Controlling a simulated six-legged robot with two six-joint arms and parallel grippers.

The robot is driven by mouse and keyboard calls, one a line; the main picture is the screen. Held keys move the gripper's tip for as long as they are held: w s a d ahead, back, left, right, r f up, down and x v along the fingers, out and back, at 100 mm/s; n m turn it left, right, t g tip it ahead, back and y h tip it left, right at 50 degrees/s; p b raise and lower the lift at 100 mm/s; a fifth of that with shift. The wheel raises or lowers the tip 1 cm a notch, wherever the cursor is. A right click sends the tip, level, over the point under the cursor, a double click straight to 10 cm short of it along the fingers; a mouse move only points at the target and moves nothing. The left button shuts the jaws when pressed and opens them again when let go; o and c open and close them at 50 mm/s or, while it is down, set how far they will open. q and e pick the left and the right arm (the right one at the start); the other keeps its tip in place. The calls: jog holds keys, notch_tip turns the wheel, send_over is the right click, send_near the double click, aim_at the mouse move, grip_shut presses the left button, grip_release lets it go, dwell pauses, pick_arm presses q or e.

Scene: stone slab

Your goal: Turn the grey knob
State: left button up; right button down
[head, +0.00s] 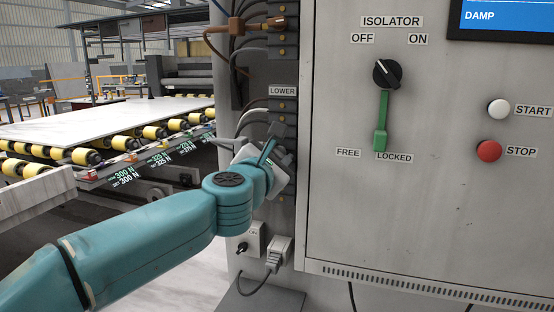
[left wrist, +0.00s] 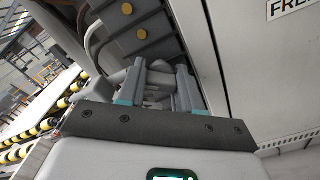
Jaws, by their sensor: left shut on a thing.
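My left gripper (head: 268,155) reaches the lower part of a dark block column on the cabinet's left side, below the LOWER label (head: 283,91). In the left wrist view the two fingers of my left gripper (left wrist: 157,85) are shut on a grey knob-like part (left wrist: 156,78) beside the dark block (left wrist: 140,30). The fingers and wrist hide much of it, so its turn angle cannot be told. In the head view the wrist covers this part. My right gripper is not in view.
The grey cabinet (head: 430,215) carries a black isolator knob (head: 387,73), a green lever (head: 381,130), a white START button (head: 498,109) and a red STOP button (head: 489,151). Hoses (head: 235,30) run into the column. A roller conveyor (head: 120,145) with a slab stands at left.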

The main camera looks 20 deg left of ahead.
pick_arm(q)
jog(key=shift+f+n, duration=0.15)
jog(key=shift+n, duration=0.45)
jog(key=o, duration=0.8)
jog(key=shift+c, duration=0.2)
jog(key=shift+a, duration=0.1)
jog(key=s, duration=1.6)
jog(key=shift+s+d, duration=0.2)
jog(key=shift+d, duration=0.1)
